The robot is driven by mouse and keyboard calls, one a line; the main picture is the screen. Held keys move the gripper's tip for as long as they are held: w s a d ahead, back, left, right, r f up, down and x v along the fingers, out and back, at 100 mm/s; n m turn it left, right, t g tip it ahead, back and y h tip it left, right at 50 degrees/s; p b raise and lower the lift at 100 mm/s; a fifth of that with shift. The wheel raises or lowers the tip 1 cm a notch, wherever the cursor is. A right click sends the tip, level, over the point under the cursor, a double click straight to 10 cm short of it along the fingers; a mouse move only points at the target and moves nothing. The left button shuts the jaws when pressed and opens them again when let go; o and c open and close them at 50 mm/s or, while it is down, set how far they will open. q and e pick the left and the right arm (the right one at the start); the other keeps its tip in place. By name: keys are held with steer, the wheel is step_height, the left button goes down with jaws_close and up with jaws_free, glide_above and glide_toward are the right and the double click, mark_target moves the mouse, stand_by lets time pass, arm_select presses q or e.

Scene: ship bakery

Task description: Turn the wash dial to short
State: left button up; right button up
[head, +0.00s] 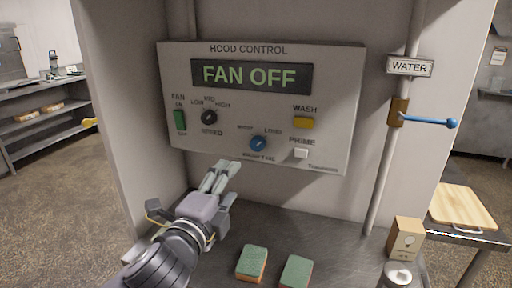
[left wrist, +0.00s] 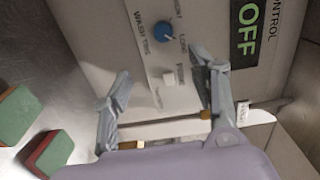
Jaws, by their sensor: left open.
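The wash dial (head: 258,143) is a round blue knob low in the middle of the hood control panel, labelled wash time, with short to its upper left and long to its upper right. Its pointer is too small to read surely. The dial also shows in the left wrist view (left wrist: 164,33), beyond my fingers. My left gripper (head: 222,172) is open and empty, below and left of the dial and apart from it. Its spread fingers also show in the left wrist view (left wrist: 160,75). My right gripper is not in view.
The panel (head: 336,100) reads FAN OFF and carries a green fan switch (head: 180,120), black speed knob (head: 209,117), yellow wash button (head: 303,122) and white prime button (head: 301,153). Two sponges (head: 252,262) lie on the counter below. A blue-handled water valve (head: 430,121) is at right.

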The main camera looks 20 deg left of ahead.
arm_select(q)
steer(key=p, duration=0.3)
glide_toward(256, 146)
steer(key=w, duration=0.9)
steer(key=shift+w+d+f, duration=0.1)
steer(key=shift+w+d, duration=0.05)
steer(key=shift+c, duration=0.4)
steer(key=c, duration=1.1)
